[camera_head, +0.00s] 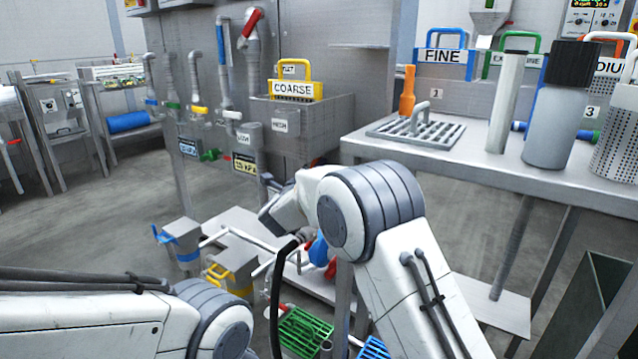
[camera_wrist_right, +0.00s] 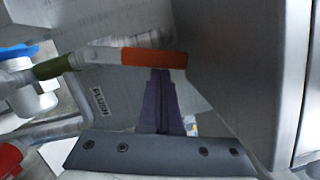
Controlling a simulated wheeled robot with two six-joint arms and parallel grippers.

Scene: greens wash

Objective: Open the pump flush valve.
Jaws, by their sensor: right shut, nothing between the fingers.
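In the right wrist view, a lever with an orange-red end (camera_wrist_right: 155,58), a pale middle and a green band crosses the upper left. A FLUSH label (camera_wrist_right: 100,101) is on the grey surface below it. My right gripper (camera_wrist_right: 160,80) is shut and empty, its dark fingertips just below the orange-red end; I cannot tell whether they touch. In the head view, a green fitting with a red tip (camera_head: 210,155) is on the pump unit's front, apparently the same valve. My right gripper (camera_head: 272,212) is mostly hidden by its arm there. My left gripper is out of view.
A COARSE basket (camera_head: 296,89) sits on the grey tank (camera_head: 325,125). A steel table (camera_head: 470,160) with baskets, a grate and a bottle stands right. A grey wall (camera_wrist_right: 235,70) is close right of my fingers.

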